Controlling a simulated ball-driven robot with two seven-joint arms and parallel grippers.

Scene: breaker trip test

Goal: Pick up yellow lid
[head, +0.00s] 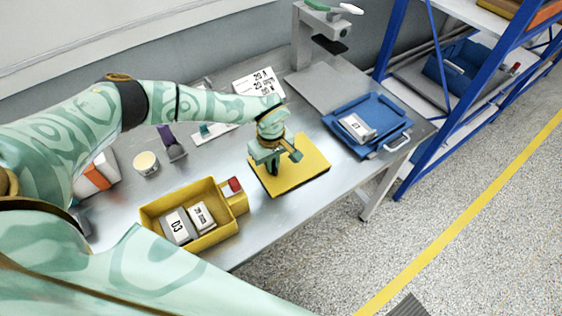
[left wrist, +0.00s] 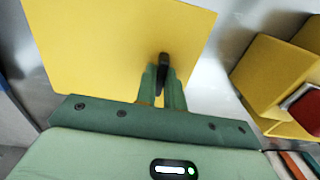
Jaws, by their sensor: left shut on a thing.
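The yellow lid (head: 305,178) is a flat square panel at the middle of the metal table in the head view. It fills the upper left of the left wrist view (left wrist: 110,45). My left gripper (head: 274,170) is over the lid, with its fingers shut on a small dark handle (left wrist: 163,70) on the lid. I cannot tell whether the lid rests on the table or is slightly above it. My right gripper is not in view.
A yellow bin (head: 152,213) with labelled blocks and a red button (head: 234,185) stands at the front left of the lid. A blue tray (head: 378,112) with a labelled block (head: 357,127) lies to the right. A grey stand (head: 318,70) is behind. A round tub (head: 146,163) sits left.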

